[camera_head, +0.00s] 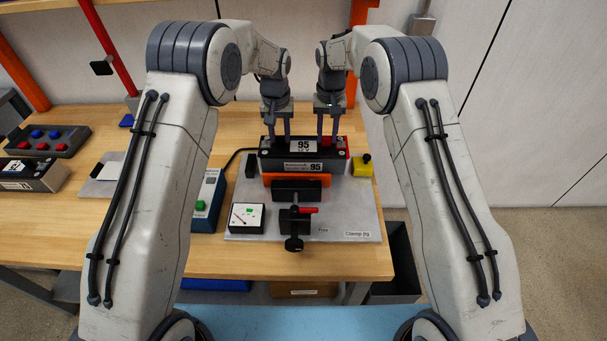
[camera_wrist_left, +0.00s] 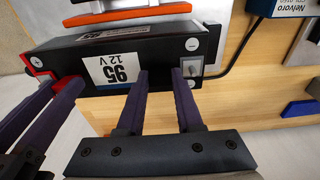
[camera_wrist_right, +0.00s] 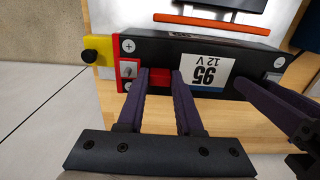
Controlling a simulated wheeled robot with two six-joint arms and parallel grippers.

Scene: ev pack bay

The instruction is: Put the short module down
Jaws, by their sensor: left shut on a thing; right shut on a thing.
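A black module (camera_head: 303,167) with a white "95 12 V" label and a red end sits level at the back of the grey clamp jig plate (camera_head: 350,214). My left gripper (camera_head: 276,138) is shut on its left part, near the "−" end in the left wrist view (camera_wrist_left: 160,75). My right gripper (camera_head: 327,138) is shut on its right part, beside the red patch in the right wrist view (camera_wrist_right: 167,78). An orange bar (camera_head: 320,180) shows directly in front of the module. I cannot tell whether the module's underside touches the plate.
A black clamp with a red-tipped handle (camera_head: 297,215) stands in front. A gauge box (camera_head: 246,218) and a blue instrument (camera_head: 208,200) are to the left, a yellow block (camera_head: 362,166) to the right.

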